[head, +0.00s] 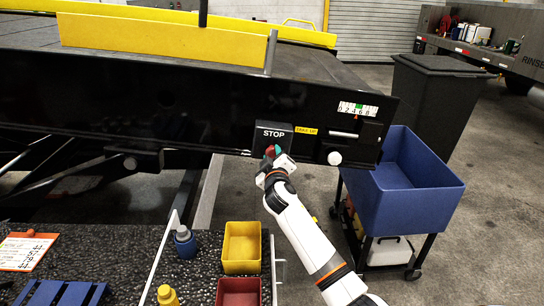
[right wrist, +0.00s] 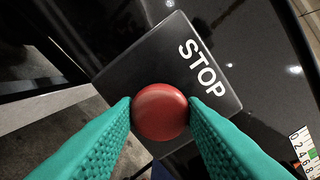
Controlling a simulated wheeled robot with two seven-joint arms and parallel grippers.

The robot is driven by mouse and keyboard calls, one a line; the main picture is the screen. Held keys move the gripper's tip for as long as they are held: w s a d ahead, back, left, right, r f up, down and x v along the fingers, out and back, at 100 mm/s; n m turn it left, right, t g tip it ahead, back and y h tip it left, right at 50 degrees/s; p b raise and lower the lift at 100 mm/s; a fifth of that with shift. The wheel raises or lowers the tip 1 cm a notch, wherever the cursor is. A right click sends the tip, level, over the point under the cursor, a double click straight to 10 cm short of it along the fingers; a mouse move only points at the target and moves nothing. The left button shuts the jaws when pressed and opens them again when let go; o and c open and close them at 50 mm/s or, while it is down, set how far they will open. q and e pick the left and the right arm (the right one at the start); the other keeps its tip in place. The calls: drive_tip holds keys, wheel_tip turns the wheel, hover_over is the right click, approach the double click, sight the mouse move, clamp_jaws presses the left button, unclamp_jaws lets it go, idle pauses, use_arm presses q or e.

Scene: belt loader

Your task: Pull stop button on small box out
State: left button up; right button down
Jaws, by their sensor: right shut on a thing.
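The small black box (head: 272,135) with the white word STOP is on the black side of the belt loader. It also shows tilted in the right wrist view (right wrist: 138,75). The round red stop button (right wrist: 160,112) is on the box's face below the word. My right gripper (right wrist: 161,106) has its green fingers on both sides of the button, touching its edges, shut on it. In the head view my right gripper (head: 272,153) is at the lower part of the box and mostly hides the button. My left gripper is not in view.
A blue bin (head: 425,200) on a cart stands right of my arm. A dark bin (head: 435,105) is behind it. A yellow tray (head: 241,246), a red tray (head: 239,292) and a blue bottle (head: 185,243) are on the speckled surface at lower left.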

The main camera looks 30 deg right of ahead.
drive_tip(key=c, duration=1.2)
unclamp_jaws()
drive_tip(key=shift+a+f, duration=0.1)
drive_tip(key=shift+f, duration=0.05)
drive_tip(key=o, duration=0.3)
drive_tip(key=shift+s, duration=0.15)
drive_tip(key=shift+s+a, duration=0.2)
drive_tip(key=shift+s, duration=0.05)
drive_tip(key=b+v, duration=0.2)
drive_tip(key=v, duration=0.9)
drive_tip(key=shift+s, duration=0.2)
drive_tip(key=shift+a, duration=0.1)
